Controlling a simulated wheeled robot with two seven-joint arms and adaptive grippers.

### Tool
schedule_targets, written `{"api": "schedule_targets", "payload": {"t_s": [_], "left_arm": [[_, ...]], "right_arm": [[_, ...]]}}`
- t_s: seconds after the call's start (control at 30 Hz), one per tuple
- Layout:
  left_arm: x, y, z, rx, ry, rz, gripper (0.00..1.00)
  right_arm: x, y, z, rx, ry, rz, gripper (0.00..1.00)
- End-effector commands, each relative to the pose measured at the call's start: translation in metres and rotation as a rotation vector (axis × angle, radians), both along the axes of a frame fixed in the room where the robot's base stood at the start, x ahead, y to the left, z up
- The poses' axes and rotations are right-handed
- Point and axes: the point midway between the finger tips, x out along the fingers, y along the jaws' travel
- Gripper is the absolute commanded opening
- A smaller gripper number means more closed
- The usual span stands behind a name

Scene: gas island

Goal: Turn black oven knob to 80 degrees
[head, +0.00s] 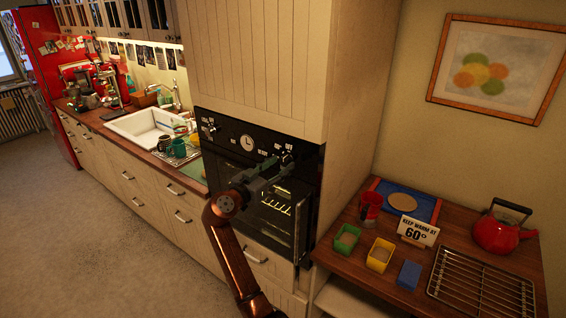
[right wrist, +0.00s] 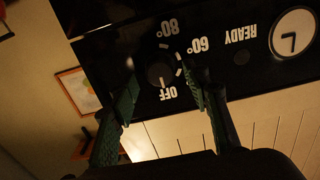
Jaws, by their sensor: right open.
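The black oven knob (right wrist: 158,73) is on the black control panel in the right wrist view, with OFF, 60° and 80° printed around it, upside down in this view. A small pale mark on its OFF side shows, but its exact setting is hard to read. My right gripper (right wrist: 162,90) is open, with one green finger on either side of the knob; I cannot tell if either touches it. In the head view my right gripper (head: 276,168) is at the right end of the oven's panel and partly covers the knob area. My left gripper is not in view.
The oven (head: 250,150) has a clock and a lit interior. On the right, a wooden counter (head: 375,285) holds a "KEEP WARM AT 60°" sign (head: 417,231), red kettle (head: 497,236), metal rack (head: 480,290) and small boxes. A white sink (head: 140,124) is at left.

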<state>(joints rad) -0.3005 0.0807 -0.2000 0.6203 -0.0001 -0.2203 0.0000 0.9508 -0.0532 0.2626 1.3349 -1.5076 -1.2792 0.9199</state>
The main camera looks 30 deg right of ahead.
Motion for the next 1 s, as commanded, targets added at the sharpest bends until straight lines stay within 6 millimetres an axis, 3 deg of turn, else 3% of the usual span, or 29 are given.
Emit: {"api": "schedule_targets", "payload": {"t_s": [0.2,0.5,1.0], "left_arm": [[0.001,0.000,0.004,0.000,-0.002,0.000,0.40],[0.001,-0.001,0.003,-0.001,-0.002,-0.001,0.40],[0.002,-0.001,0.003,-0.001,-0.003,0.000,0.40]], "right_arm": [[0.008,-0.017,0.000,0.000,0.002,0.001,0.43],[0.009,-0.019,-0.001,0.000,0.002,0.002,0.43],[0.009,-0.018,-0.001,0.000,0.002,0.003,0.08]]}}
